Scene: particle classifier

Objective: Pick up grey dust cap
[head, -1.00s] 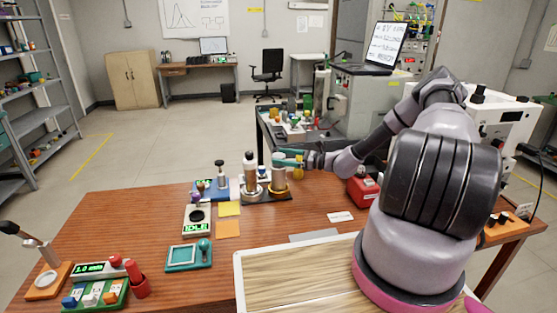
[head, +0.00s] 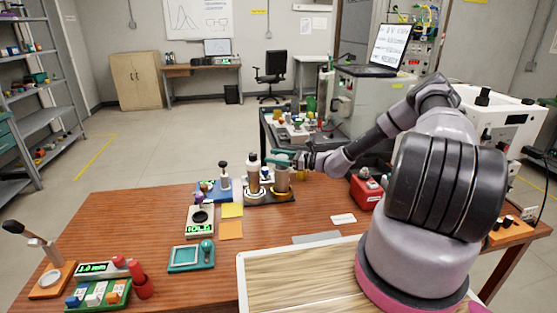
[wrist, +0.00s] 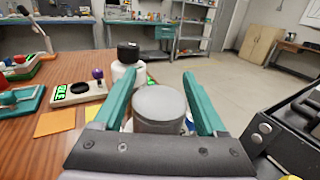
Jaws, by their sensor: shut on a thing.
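The grey dust cap (wrist: 160,102) is a round, flat-topped cylinder, seen from above in the wrist view. My gripper (wrist: 160,85) has teal fingers on either side of the cap and is shut on it. In the head view my gripper (head: 278,158) is over the right side of the dark stand on the wooden table.
A white bottle with a black cap (wrist: 128,62) stands close to the left finger. A device with a green display (head: 199,221) and yellow and orange sheets (head: 231,229) lie left of the stand. A red box (head: 367,189) is to the right.

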